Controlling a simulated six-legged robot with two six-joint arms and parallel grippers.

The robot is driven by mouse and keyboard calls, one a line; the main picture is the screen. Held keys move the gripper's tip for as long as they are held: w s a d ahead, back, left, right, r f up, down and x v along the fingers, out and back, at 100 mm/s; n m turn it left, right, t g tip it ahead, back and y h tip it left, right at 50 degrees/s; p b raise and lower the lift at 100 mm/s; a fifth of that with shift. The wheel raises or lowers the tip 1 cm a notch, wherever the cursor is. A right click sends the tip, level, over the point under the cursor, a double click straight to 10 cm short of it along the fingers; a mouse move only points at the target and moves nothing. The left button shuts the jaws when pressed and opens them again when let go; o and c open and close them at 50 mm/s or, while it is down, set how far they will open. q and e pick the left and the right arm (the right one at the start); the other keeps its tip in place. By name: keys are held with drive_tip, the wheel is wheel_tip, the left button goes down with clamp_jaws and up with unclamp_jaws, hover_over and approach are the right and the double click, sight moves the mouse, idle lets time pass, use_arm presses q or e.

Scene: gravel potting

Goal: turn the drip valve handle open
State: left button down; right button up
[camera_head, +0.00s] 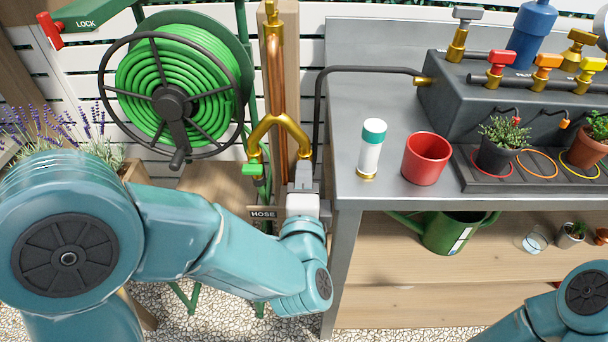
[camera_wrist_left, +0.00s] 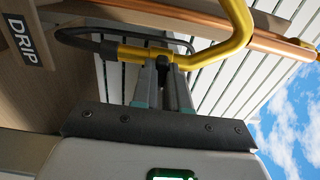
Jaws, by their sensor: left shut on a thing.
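The brass Y-shaped splitter (camera_head: 279,124) hangs from a copper pipe in the head view. Its left outlet carries a green handle (camera_head: 252,169). My left gripper (camera_head: 303,176) is at the right outlet, where the black drip line runs up. In the left wrist view, the fingers (camera_wrist_left: 163,88) are shut on the dark drip valve handle (camera_wrist_left: 163,66), just below the yellow brass pipe (camera_wrist_left: 135,53). Much of the handle is hidden between the fingers, so its exact angle is hard to tell. My right arm shows at the lower right of the head view; its gripper is out of view.
A "DRIP" sign (camera_wrist_left: 22,39) is beside the valve, and a "HOSE" sign (camera_head: 263,214) is below the splitter. A green hose reel (camera_head: 176,87) stands left. The metal bench (camera_head: 347,180) to the right bears a white bottle (camera_head: 371,150) and red pot (camera_head: 426,158).

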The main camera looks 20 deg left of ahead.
use_arm(q)
drive_tip(key=n+b, duration=0.6)
drive_tip(key=n, duration=1.2)
drive_tip(key=shift+r, duration=0.15)
use_arm(e)
drive_tip(key=f, duration=0.3)
drive_tip(key=w+d+f, duration=0.1)
drive_tip(key=f, duration=0.1)
drive_tip(key=shift+w+d+f, duration=0.1)
drive_tip(key=shift+f, duration=0.15)
drive_tip(key=shift+t, duration=0.3)
use_arm(q)
drive_tip(key=c, duration=1.1)
unclamp_jaws()
drive_tip(key=shift+w, duration=0.1)
drive_tip(key=shift+c, duration=0.2)
